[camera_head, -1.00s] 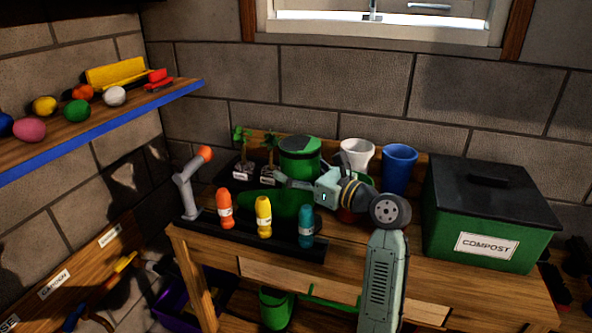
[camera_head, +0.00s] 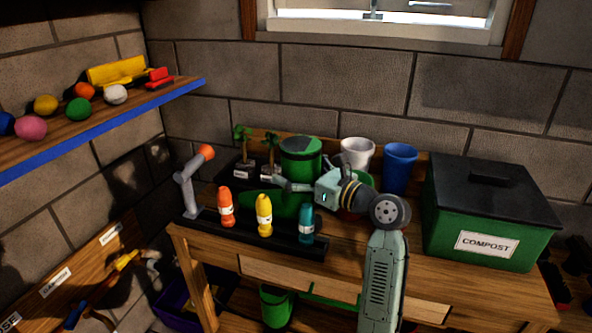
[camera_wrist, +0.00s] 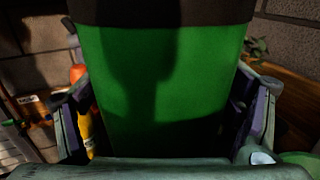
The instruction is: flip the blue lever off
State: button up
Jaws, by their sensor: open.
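I cannot tell for sure which part is the blue lever. A teal-blue, upright, labelled piece (camera_head: 306,226) stands at the right end of a dark base (camera_head: 262,233) on the workbench, beside a yellow one (camera_head: 264,216) and an orange one (camera_head: 225,207). A blue handle (camera_head: 75,316) also shows low at the left. My gripper (camera_head: 282,184) is behind the row, at a dark-lidded green canister (camera_head: 300,165). In the wrist view its open fingers (camera_wrist: 165,105) flank the green canister (camera_wrist: 160,80); I cannot tell whether they touch it.
A grey post with an orange knob (camera_head: 206,152) rises at the base's left end. Potted plants (camera_head: 244,160), a white cup (camera_head: 357,152) and a blue cup (camera_head: 399,165) stand behind. A compost bin (camera_head: 490,220) fills the right. A shelf (camera_head: 150,97) juts out upper left.

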jog(key=b+v, duration=0.2)
jog(key=v, duration=1)
jog(key=shift+r, duration=0.1)
jog(key=shift+c, duration=0.6)
